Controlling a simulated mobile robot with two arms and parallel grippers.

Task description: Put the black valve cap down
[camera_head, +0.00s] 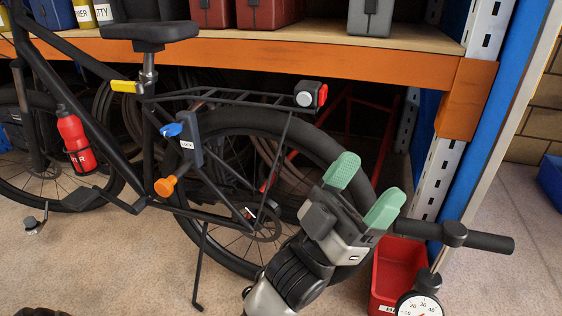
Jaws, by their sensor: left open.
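I cannot make out the black valve cap anywhere in the head view. My left gripper (365,190) is open, its two green fingertips apart, with no object visible between them. It is in front of the black bicycle's rear wheel (236,122), on the right side of the tyre, and its body hides part of the wheel's lower right. A red bin (382,280) with a small label stands on the floor just right of and below the gripper. Its inside is partly hidden. My right gripper is not in view.
A floor pump with a black handle (486,241) and round gauge (418,306) stands by the bin. A shelf with an orange beam (300,63) and blue upright (497,130) is behind the bicycle. The floor at lower left (120,265) is mostly clear.

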